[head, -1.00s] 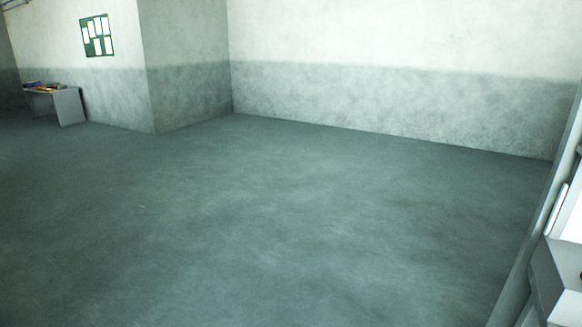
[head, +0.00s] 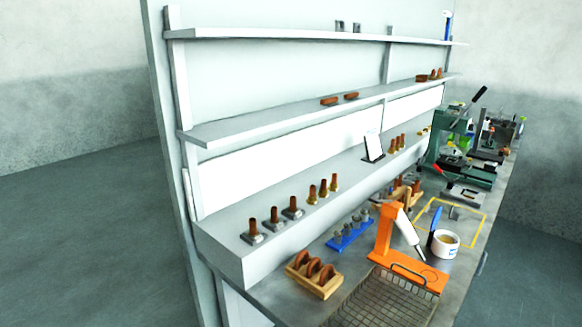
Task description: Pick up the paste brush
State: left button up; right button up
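A slim blue-handled tool (head: 434,222), which looks like the paste brush, leans at the left side of a white tub (head: 446,249) on the workbench. Its lower end is hidden or too small to make out, so I cannot tell if it is in the tub or beside it. The tub holds a tan paste. Neither of my grippers is in view.
An orange stand (head: 385,238) holding a white tool is left of the tub. A blue rack (head: 350,232) and wooden rack (head: 314,276) are further left. Green presses (head: 455,150) stand behind. Shelves rise above; open floor (head: 80,220) lies left.

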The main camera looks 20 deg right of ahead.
aim_at(409, 192)
jog(key=i+j+z, duration=0.2)
jog(key=z, duration=0.25)
jog(key=i+j+z, duration=0.2)
jog(key=z, duration=0.2)
jog(key=i+j+z, duration=0.1)
jog(key=j+z, duration=0.2)
jog(key=z, duration=0.15)
jog(key=i+j+z, duration=0.1)
jog(key=j+z, duration=0.6)
jog(key=z, duration=0.2)
